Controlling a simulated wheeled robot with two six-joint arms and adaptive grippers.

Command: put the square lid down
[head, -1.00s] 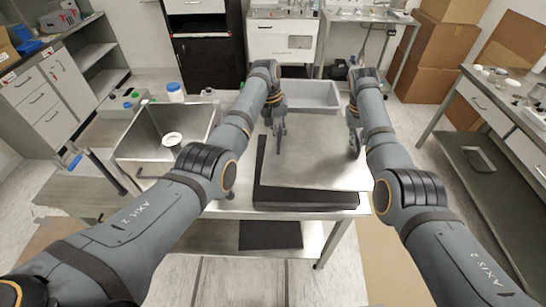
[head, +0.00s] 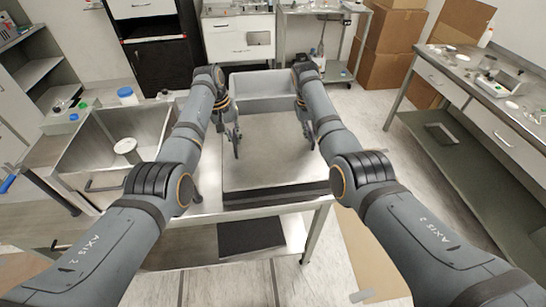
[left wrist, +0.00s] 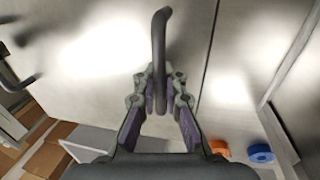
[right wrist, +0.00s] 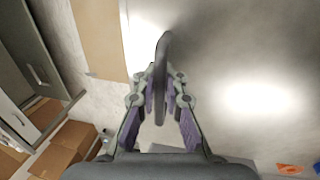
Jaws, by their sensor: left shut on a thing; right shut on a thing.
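The square lid (head: 268,165) is a flat grey metal plate with two bar handles. It lies level over a black slab-like base (head: 275,194), whose front edge shows below it. I cannot tell whether the lid touches the base. My left gripper (head: 236,150) is shut on the lid's left handle, a dark curved bar seen in the left wrist view (left wrist: 161,40). My right gripper (head: 310,138) is shut on the right handle, which shows in the right wrist view (right wrist: 162,55). The lid hides most of the base.
A grey tray (head: 265,84) stands right behind the lid. An open steel bin (head: 85,155) with a white spool-like piece (head: 127,148) is at the left, near a blue-capped bottle (head: 127,97). A side bench (head: 470,90) stands at the right, across open floor.

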